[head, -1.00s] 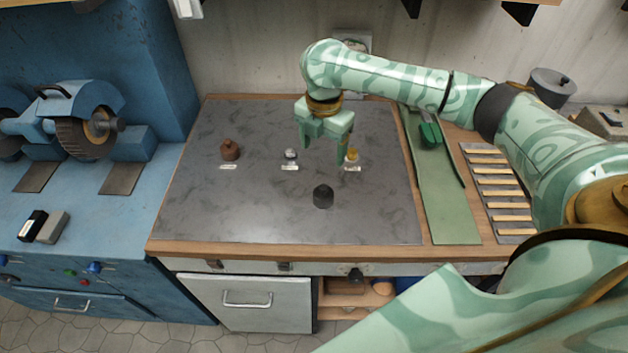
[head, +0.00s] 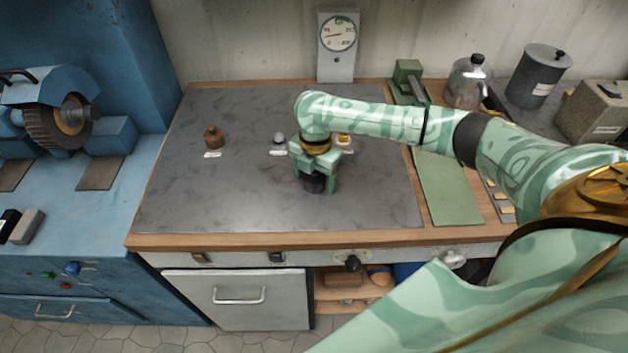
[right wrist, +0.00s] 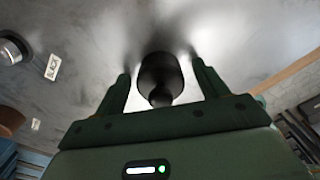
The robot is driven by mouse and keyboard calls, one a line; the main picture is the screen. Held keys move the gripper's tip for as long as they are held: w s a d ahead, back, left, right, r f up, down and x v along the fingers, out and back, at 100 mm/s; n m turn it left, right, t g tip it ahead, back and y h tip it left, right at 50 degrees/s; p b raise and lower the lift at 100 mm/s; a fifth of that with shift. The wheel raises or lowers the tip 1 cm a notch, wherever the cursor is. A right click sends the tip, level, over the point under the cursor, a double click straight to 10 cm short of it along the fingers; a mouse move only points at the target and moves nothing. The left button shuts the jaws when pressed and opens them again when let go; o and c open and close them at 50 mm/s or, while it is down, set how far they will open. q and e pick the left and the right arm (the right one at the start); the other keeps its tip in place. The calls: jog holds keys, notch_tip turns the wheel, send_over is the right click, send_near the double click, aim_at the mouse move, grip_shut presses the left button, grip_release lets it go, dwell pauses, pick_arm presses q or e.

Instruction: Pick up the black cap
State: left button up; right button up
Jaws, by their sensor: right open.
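The black cap (head: 315,185) stands on the dark grey worktop (head: 230,200), near its middle, partly hidden by my right gripper (head: 317,179). In the right wrist view the black cap (right wrist: 160,72) sits between the two green fingers of my right gripper (right wrist: 160,78), with a gap on each side. The right gripper is open, points down and holds nothing. My left gripper is not in view.
A brown piece (head: 214,137), a silver piece (head: 279,138) and a yellowish piece (head: 343,139) stand behind, each by a small label. The yellowish one is partly hidden by my arm. A green mat (head: 448,195) lies at right. The worktop's left front is clear.

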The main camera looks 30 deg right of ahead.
jog(key=c, duration=1)
jog(key=shift+c, duration=0.2)
